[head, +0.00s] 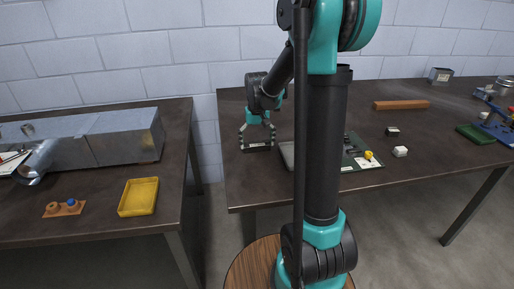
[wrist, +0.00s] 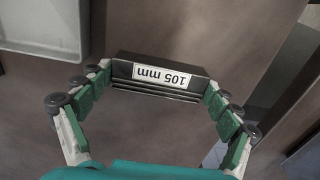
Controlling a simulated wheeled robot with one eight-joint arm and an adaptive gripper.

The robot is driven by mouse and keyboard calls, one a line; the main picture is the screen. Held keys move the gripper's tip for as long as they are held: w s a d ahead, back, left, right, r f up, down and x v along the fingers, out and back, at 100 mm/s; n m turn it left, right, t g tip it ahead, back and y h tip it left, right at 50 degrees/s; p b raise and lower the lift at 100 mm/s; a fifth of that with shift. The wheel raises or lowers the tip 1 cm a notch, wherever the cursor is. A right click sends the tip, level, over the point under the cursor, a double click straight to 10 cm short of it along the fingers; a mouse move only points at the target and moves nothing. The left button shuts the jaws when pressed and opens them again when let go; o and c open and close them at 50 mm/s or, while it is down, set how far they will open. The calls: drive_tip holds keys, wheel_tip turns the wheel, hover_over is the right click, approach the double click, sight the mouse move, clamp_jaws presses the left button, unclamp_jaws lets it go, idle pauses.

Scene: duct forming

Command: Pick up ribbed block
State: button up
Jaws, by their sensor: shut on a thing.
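The ribbed block (wrist: 157,80) is dark, with ridges along one side and a white "105 mm" label that appears upside down in the wrist view. My gripper (wrist: 155,88) is shut on the block, with its green-padded fingers at the two short ends. In the head view, my gripper (head: 257,136) points down over the left part of the right-hand table, with the dark block (head: 257,148) between its fingertips. I cannot tell whether the block touches the tabletop or hangs just above it.
The right-hand table (head: 245,183) has its left edge close to the block. A grey tray (wrist: 45,28) lies near it. A yellow tray (head: 138,197) sits on the left table.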

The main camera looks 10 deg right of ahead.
sight(257, 144)
wheel_tip(257, 144, up, 20)
idle(0.8)
